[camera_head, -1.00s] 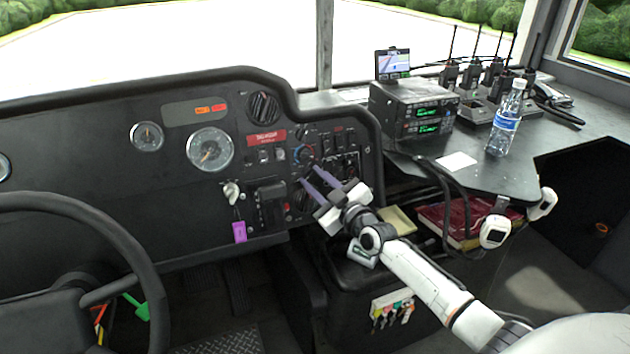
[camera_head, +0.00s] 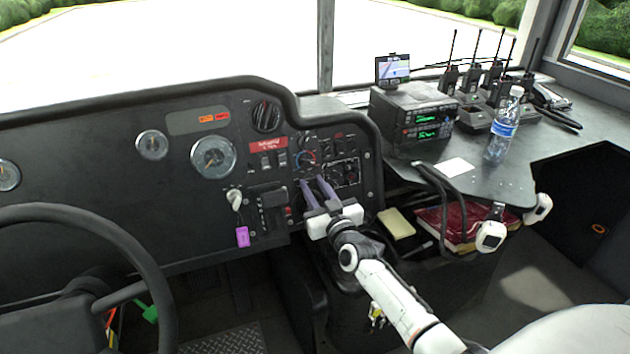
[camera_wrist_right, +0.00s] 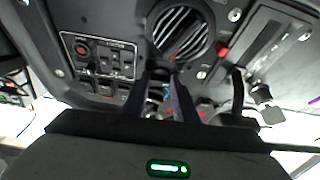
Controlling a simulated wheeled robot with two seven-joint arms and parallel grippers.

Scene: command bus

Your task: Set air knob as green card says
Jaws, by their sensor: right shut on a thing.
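My right gripper (camera_head: 312,180) reaches the dashboard panel from below, its two purple-grey fingers pointing up the panel. It is shut on a small knob below the red-and-blue ringed dial (camera_head: 305,157); I take it to be the air knob, but the fingers mostly hide it. In the right wrist view the gripper (camera_wrist_right: 168,78) shows with its fingers close together, beside a round slatted vent (camera_wrist_right: 180,32). I cannot make out a green card. A bright green tag (camera_head: 148,312) hangs low at the left. My left gripper is not in view.
A steering wheel (camera_head: 125,240) fills the lower left. A purple tag (camera_head: 242,237) hangs left of the gripper. A yellow pad (camera_head: 396,223) lies to its right. The side desk holds a radio unit (camera_head: 405,118), a white card (camera_head: 454,167) and a water bottle (camera_head: 503,130).

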